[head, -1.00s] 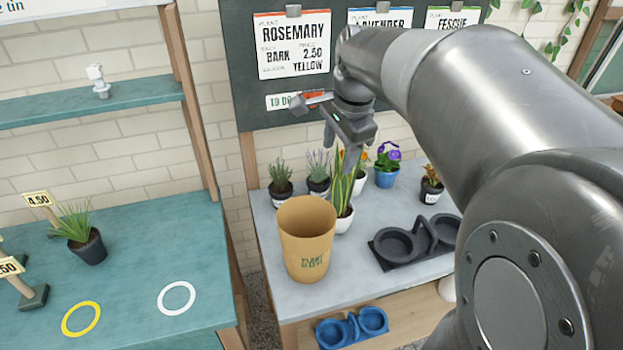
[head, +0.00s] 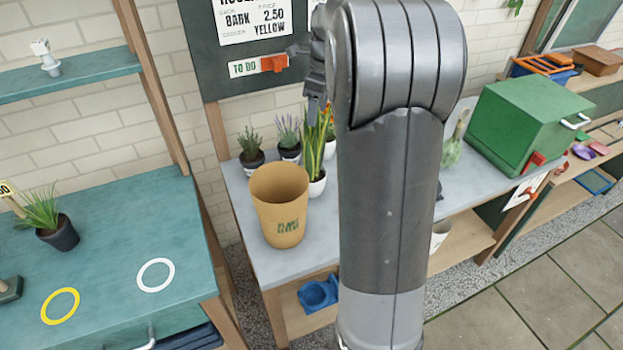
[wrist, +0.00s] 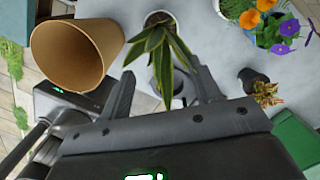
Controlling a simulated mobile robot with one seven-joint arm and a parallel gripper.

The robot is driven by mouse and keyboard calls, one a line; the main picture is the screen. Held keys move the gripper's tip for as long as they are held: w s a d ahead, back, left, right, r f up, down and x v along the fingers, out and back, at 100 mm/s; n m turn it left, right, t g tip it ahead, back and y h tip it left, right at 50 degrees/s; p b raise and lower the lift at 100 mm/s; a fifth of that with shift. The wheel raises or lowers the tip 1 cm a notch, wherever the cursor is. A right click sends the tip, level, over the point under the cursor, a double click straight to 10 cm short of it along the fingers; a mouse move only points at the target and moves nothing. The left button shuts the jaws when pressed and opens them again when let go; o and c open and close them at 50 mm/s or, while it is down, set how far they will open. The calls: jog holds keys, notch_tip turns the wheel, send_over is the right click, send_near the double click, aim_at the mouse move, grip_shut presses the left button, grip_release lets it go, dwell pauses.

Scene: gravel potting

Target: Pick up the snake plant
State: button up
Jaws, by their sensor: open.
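The snake plant (head: 316,150) has tall upright green leaves with yellow edges. It stands in a white pot (head: 317,187) on the grey bench, just behind and to the right of the brown plant sleeve pot (head: 279,215). My gripper (head: 317,103) points down just above the leaf tips, partly hidden by my arm. In the wrist view, my gripper (wrist: 165,82) is open and empty. The snake plant (wrist: 160,48) shows there with its leaf tips reaching towards the space between the fingers, and its pot lies farther off. I cannot tell whether any leaf touches a finger.
Small potted plants stand close by to the left, including the lavender (head: 288,135). Orange and violet flowers (wrist: 272,25) stand to one side in the wrist view. A green box (head: 525,120) is at the right. The teal table (head: 120,240) is at the left.

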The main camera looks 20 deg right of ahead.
jog(key=f, duration=0.2)
jog(key=a+f, duration=0.1)
jog(key=w+f, duration=0.1)
jog(key=f, duration=0.1)
jog(key=shift+a+f, duration=0.2)
jog(key=shift+f, duration=0.1)
grip_shut()
dwell(0.4)
